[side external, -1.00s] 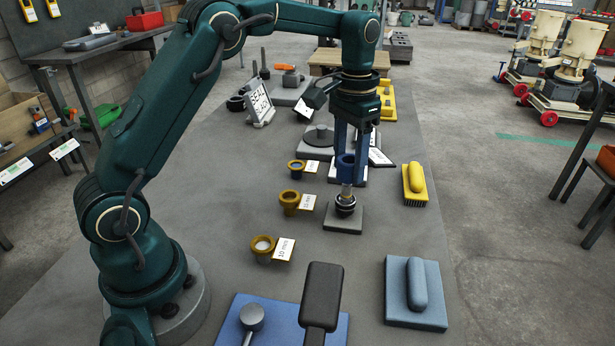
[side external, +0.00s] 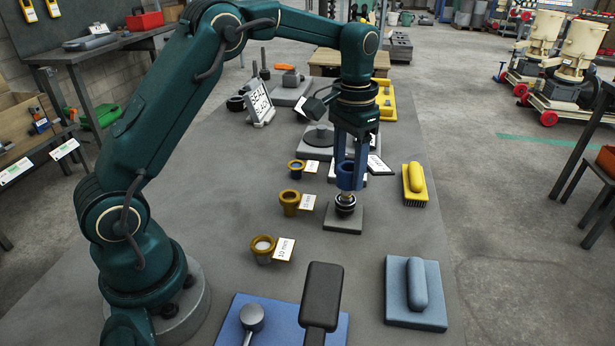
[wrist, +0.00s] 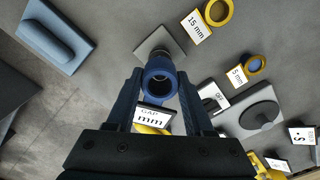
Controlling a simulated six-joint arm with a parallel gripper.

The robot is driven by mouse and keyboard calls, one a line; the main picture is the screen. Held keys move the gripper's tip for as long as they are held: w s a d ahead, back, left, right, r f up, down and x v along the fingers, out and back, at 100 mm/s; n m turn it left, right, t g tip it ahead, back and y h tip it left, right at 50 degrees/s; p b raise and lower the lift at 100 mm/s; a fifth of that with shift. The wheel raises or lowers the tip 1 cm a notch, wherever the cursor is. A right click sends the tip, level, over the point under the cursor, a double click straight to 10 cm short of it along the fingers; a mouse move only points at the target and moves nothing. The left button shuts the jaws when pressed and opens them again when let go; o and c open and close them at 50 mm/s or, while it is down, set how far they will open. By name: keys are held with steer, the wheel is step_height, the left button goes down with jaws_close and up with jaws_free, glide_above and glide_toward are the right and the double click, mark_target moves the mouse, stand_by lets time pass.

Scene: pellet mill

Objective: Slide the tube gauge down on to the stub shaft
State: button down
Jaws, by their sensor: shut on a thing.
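The tube gauge (side external: 350,172) is a short blue ring-shaped tube. My gripper (side external: 350,180) is shut on it and points straight down. The stub shaft (side external: 345,201) stands on a square grey base plate (side external: 343,222), with a dark collar low down. The tube's lower end overlaps the shaft's upper part in the side view; I cannot tell if it is around the shaft or in front of it. In the wrist view the tube (wrist: 160,82) sits between my fingertips, its bore dark, with the base plate (wrist: 152,42) behind it.
Three yellow-brown ring gauges with tags, one marked 10 mm (side external: 263,246), stand left of the shaft. A yellow brush (side external: 415,180) lies to the right and a blue block with a handle (side external: 416,295) nearer. A round grey disc stand (side external: 315,138) is behind.

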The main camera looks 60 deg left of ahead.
steer(key=shift+f, duration=0.15)
steer(key=shift+f, duration=0.75)
steer(key=shift+r, duration=0.15)
steer(key=shift+r, duration=0.25)
stand_by(0.5)
steer(key=shift+f, duration=1.05)
steer(key=shift+c, duration=1)
jaws_free()
